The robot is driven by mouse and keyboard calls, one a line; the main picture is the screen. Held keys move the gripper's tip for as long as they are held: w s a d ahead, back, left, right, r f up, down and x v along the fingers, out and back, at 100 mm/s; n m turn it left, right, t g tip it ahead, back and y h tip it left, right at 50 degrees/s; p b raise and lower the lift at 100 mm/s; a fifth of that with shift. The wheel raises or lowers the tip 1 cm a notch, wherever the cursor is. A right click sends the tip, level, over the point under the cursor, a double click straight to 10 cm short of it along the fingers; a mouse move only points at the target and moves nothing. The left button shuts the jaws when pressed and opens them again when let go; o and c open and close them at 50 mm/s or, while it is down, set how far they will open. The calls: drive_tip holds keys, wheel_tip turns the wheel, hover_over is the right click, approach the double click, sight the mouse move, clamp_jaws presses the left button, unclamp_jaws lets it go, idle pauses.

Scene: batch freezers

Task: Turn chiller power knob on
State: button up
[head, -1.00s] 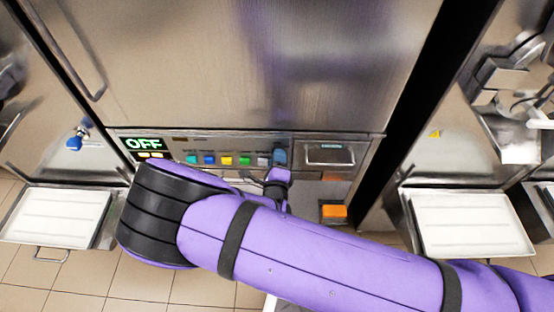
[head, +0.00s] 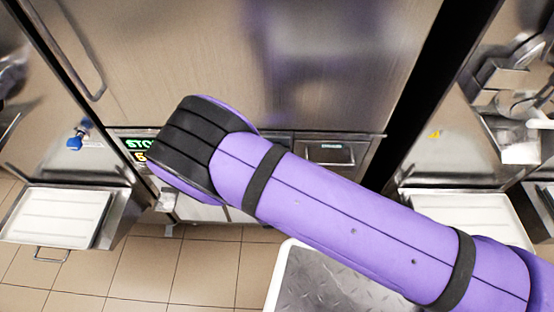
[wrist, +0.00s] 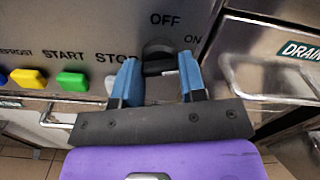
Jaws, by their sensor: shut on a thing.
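The black power knob (wrist: 158,48) is on the metal control panel in the wrist view, with "OFF" printed above it and "ON" to its upper right. My gripper (wrist: 160,72) has its two blue fingers on either side of the knob and is shut on it. Which label the knob points to is hard to tell. My arm hides the knob and gripper in that view.
Left of the knob are a green button (wrist: 73,81), a yellow button (wrist: 28,78) and a grey one by my finger. A "DRAIN" drawer front (wrist: 275,60) is close on the right. White trays (head: 55,217) stand out at both sides.

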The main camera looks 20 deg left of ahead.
drive_tip(key=shift+m, duration=1.6)
drive_tip(key=o, duration=0.9)
